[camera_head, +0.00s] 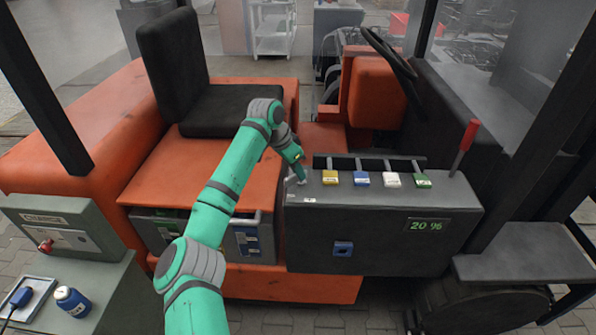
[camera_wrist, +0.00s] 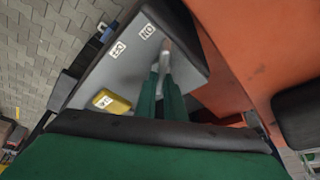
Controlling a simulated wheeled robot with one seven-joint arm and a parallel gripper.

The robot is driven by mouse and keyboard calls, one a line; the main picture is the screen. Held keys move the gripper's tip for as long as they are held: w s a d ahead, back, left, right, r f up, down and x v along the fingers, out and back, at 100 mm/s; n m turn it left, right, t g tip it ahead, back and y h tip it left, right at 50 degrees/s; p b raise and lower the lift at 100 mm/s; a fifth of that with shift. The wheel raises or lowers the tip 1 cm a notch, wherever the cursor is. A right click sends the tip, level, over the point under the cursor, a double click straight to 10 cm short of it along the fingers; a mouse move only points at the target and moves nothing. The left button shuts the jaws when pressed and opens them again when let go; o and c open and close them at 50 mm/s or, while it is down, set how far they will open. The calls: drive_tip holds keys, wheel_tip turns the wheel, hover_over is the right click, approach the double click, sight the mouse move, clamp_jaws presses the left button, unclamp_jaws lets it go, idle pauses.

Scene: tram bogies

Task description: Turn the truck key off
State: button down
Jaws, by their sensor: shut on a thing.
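The truck's grey console (camera_head: 385,225) stands in front of the orange truck, and its left end is under my gripper (camera_head: 300,177). In the wrist view, my gripper's two green fingers (camera_wrist: 162,80) reach down to the console top and are shut on the truck key (camera_wrist: 166,47), a small pale piece. The fingers hide most of the key, so its angle is hard to tell. An ON label (camera_wrist: 147,31) and a second small white label (camera_wrist: 118,48) lie on the console beside it.
A yellow lever knob (camera_head: 330,177) is close to the right of my gripper, with blue, white and green knobs beyond. A screen (camera_head: 428,225) reads 20 %. A blue connector (camera_head: 21,297) and blue can (camera_head: 72,301) are at lower left.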

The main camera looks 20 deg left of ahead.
drive_tip(key=n, duration=0.1)
drive_tip(key=n+y, duration=0.1)
drive_tip(key=n, duration=0.1)
drive_tip(key=n+t, duration=0.1)
drive_tip(key=n, duration=0.1)
drive_tip(key=shift+s+d+y, duration=0.15)
drive_tip(key=shift+d+y, duration=0.25)
drive_tip(key=n+y, duration=0.1)
drive_tip(key=n, duration=0.1)
drive_tip(key=n+y, duration=0.1)
drive_tip(key=n, duration=0.2)
drive_tip(key=shift+d, duration=0.15)
drive_tip(key=shift+n, duration=0.3)
drive_tip(key=c, duration=1.8)
unclamp_jaws()
drive_tip(key=shift+c, duration=0.2)
drive_tip(key=shift+r, duration=0.1)
drive_tip(key=v, duration=1)
drive_tip(key=shift+r, duration=0.35)
